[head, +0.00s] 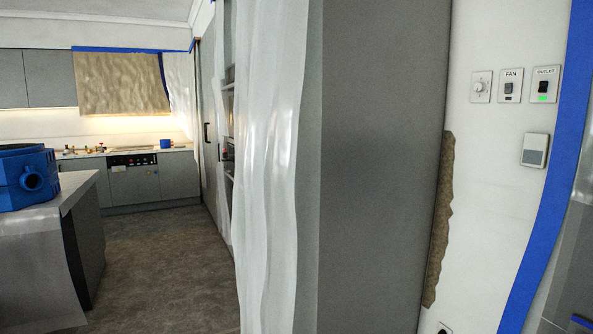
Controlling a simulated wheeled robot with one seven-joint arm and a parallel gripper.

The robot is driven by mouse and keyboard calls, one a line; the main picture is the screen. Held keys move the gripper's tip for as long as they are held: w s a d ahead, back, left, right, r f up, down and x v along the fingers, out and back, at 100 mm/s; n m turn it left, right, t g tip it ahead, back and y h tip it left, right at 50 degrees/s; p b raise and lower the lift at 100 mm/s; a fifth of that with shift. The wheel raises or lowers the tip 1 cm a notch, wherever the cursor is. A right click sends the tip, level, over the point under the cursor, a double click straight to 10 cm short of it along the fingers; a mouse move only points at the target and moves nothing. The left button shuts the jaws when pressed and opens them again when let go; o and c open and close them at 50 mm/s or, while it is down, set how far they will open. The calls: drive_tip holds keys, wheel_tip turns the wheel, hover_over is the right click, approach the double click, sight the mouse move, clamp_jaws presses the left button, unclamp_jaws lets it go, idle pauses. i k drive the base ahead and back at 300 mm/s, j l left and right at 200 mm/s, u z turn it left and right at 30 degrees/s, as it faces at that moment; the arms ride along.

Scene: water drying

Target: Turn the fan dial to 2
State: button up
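A round white dial (480,87) on a square plate is on the white wall at the upper right; its markings are too small to read. Right of it is a switch plate labelled FAN (510,86) with a dark rocker. Further right is a plate labelled OUTLET (544,86) with a dark switch and a lit green indicator. My gripper is not in view.
A tall grey panel (380,160) and a translucent plastic sheet (270,170) stand left of the wall. Blue tape (548,200) edges the wall at right. A blue machine (25,178) sits on a counter at far left. The floor (165,260) between is clear.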

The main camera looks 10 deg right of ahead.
sight(479, 87)
drive_tip(key=i+z, duration=0.6)
drive_tip(key=z, duration=0.15)
drive_tip(key=i+z, duration=0.35)
drive_tip(key=j+z, duration=0.2)
drive_tip(key=z, duration=0.4)
drive_tip(key=i+j+z, duration=0.15)
drive_tip(key=j+z, duration=0.15)
drive_tip(key=j, duration=0.15)
drive_tip(key=i+j+z, duration=0.1)
drive_tip(key=j+z, duration=0.25)
drive_tip(key=j, duration=0.1)
